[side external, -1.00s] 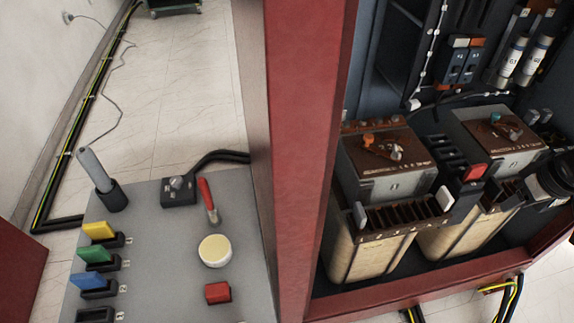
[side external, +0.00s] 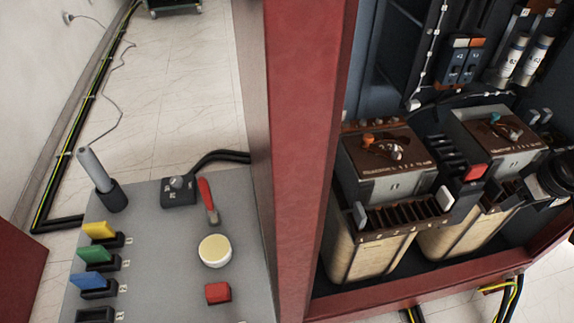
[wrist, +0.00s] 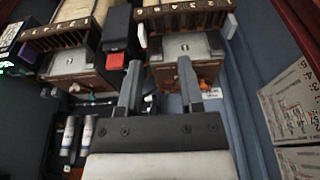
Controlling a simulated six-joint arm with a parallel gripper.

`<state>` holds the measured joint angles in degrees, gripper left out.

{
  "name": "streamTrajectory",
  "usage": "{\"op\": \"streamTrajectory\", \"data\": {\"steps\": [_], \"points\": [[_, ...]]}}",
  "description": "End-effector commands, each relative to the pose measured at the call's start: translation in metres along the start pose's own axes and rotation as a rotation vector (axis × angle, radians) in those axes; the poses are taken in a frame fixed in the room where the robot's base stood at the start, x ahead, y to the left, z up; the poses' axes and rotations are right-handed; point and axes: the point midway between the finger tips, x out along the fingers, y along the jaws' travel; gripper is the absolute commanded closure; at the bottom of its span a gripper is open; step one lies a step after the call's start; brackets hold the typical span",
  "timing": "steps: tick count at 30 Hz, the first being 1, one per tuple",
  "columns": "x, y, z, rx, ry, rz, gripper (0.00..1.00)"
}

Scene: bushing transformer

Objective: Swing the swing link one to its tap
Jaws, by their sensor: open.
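Two transformers with brown tops stand side by side in the red cabinet. The left one carries a swing link with an orange knob (side external: 369,139) and a pale end, lying across its brown top plate (side external: 400,155). The right one carries a similar link with a teal knob (side external: 495,118). I cannot read which link is number one. In the wrist view my gripper (wrist: 160,80) is open, its two grey fingers pointing at a transformer, with an orange part (wrist: 204,84) just right of the right finger. The fingers and palm hide much of that top.
A red block (side external: 475,172) on a black holder sits between the transformers. Fuses (side external: 537,55) and switches (side external: 460,62) line the cabinet's back wall. The red cabinet post (side external: 310,130) stands beside a grey panel (side external: 160,240) with coloured switches, a red-handled tool and a yellow button.

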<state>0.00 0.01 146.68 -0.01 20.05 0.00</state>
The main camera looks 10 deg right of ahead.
Motion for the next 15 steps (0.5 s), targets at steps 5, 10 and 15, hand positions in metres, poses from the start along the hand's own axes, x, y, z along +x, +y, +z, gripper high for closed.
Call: {"op": "streamTrajectory", "data": {"steps": [5, 10, 15], "points": [[0.000, 0.000, -0.001, 0.006, 0.000, -0.001, 0.21], [0.003, -0.001, -0.013, 0.071, -0.009, -0.011, 0.21], [0.010, -0.004, -0.042, 0.237, -0.031, -0.039, 0.21]]}}
